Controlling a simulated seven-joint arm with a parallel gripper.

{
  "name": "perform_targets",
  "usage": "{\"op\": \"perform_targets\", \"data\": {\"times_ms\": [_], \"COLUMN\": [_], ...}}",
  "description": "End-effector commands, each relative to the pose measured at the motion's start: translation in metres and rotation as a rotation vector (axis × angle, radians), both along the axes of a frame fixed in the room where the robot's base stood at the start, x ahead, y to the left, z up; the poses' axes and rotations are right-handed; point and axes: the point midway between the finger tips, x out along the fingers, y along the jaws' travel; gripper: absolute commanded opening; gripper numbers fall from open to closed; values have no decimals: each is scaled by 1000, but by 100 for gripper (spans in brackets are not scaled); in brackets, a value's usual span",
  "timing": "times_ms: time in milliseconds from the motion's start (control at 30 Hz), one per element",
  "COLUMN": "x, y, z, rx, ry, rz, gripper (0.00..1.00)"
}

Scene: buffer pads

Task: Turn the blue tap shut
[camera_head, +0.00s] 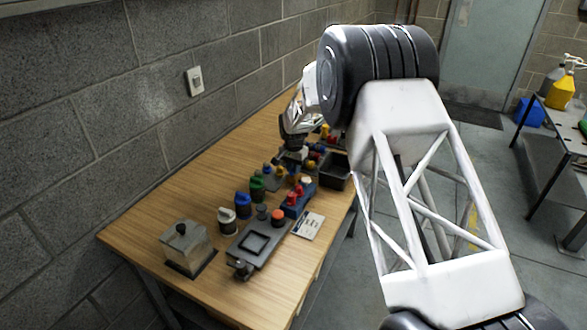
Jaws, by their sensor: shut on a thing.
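A dark blue tap-like piece (242,206) stands upright in a row on the wooden table, between a white-topped one (227,219) and a green one (257,189). I cannot tell which way its handle is turned. My gripper (291,156) is farther back along the table, apart from this blue piece, and points down among small coloured parts. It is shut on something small. The fingertips and the thing between them are too small and crowded to make out. My pale arm covers part of the table's right side.
A metal box with a knob (188,247) stands at the front left. A grey plate fixture (256,243), a blue block with red knobs (297,199) and a white card (308,225) lie nearby. A black bin (336,172) is right of my gripper. A block wall borders the left.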

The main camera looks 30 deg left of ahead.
Motion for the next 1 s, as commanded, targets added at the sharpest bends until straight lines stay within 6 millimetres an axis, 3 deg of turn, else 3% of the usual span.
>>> {"op": "perform_targets", "data": {"times_ms": [67, 100, 233, 667, 1000], "x": [1, 1, 0, 0, 0], "y": [0, 0, 0, 0, 0], "z": [1, 1, 1, 5, 39], "rx": [1, 1, 1, 1, 1], "ry": [-1, -1, -1, -1, -1], "rz": [-1, 0, 0, 0, 0], "gripper": [0, 22, 41, 43, 43]}}
